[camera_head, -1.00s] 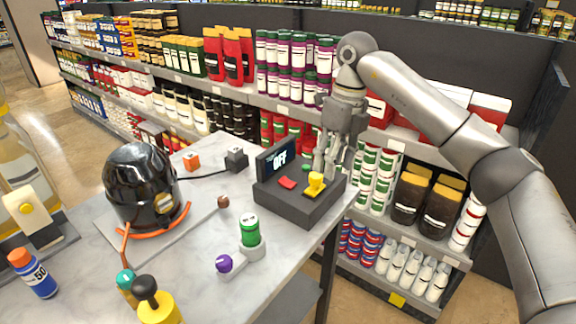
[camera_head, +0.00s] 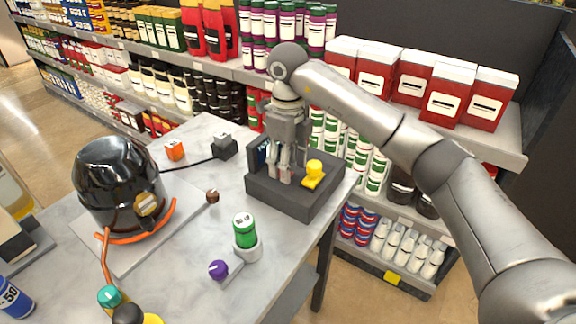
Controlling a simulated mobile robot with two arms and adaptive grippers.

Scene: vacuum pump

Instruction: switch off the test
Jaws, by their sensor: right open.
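A dark grey control box (camera_head: 290,199) stands near the right edge of the marble table. It carries a yellow knob (camera_head: 314,170) on its right side and a small display (camera_head: 263,152), now mostly hidden behind my gripper. The red switch on the box is hidden too. My right gripper (camera_head: 283,178) points down over the middle of the box, left of the yellow knob, with its fingertips close to the top face. It is open. I cannot tell whether it touches the red switch. My left gripper is not in view.
A black round pump (camera_head: 115,180) with an orange hose stands on the left. A green canister (camera_head: 244,232), a purple knob (camera_head: 218,269), a brown ball (camera_head: 212,196), an orange block (camera_head: 175,150) and a grey plug block (camera_head: 224,148) are on the table (camera_head: 190,245). Stocked shelves stand behind.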

